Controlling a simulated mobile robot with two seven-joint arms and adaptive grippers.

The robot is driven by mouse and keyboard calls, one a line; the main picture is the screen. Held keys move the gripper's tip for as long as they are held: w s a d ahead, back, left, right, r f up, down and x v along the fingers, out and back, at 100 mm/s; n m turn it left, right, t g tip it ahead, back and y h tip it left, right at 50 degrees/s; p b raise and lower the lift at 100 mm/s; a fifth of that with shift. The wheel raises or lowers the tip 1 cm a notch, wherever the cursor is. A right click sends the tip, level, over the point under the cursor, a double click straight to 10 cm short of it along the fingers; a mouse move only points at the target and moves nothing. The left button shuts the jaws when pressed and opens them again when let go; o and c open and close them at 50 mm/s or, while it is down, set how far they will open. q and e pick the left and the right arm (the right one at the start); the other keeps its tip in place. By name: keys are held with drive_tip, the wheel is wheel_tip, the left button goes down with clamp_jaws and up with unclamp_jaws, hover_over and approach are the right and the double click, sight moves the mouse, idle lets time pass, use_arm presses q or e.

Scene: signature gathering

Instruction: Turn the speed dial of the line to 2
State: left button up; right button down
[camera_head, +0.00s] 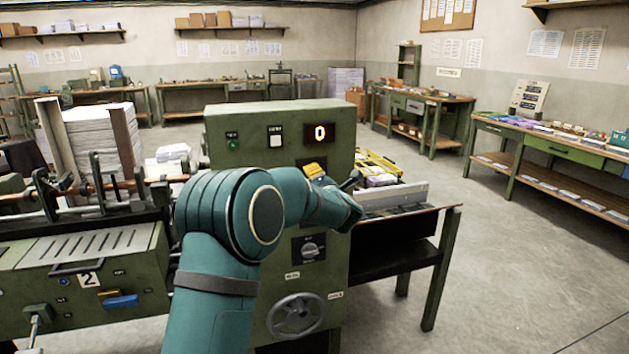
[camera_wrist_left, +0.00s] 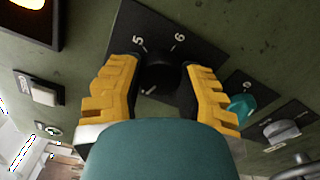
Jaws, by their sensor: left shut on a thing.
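The speed dial is a round black knob (camera_wrist_left: 160,76) on a dark square plate with white numbers, seen in the left wrist view. A 5 and a 6 show at the plate's upper part; the other numbers are hidden or unclear. The yellow fingers of my left gripper (camera_wrist_left: 162,82) lie on both sides of the knob and are shut on it. In the head view my left gripper (camera_head: 314,170) is at the machine's green panel (camera_head: 222,120), and my arm hides the dial. My right gripper is not in view.
A green lamp (camera_head: 233,145) and a white switch (camera_head: 275,136) are on the panel. A lower knob (camera_head: 310,249) and a handwheel (camera_head: 297,316) sit below my arm. A teal knob (camera_wrist_left: 242,104) is close to the right finger. A paper stack (camera_head: 103,140) stands left.

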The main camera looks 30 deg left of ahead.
use_arm(q)
drive_tip(key=shift+r+n, duration=0.25)
drive_tip(key=shift+n, duration=0.85)
drive_tip(key=shift+r, duration=0.1)
drive_tip(key=o, duration=1.2)
drive_tip(key=shift+w, duration=0.1)
drive_tip(key=shift+o, duration=0.2)
drive_tip(key=shift+f, duration=0.2)
drive_tip(key=v, duration=1.2)
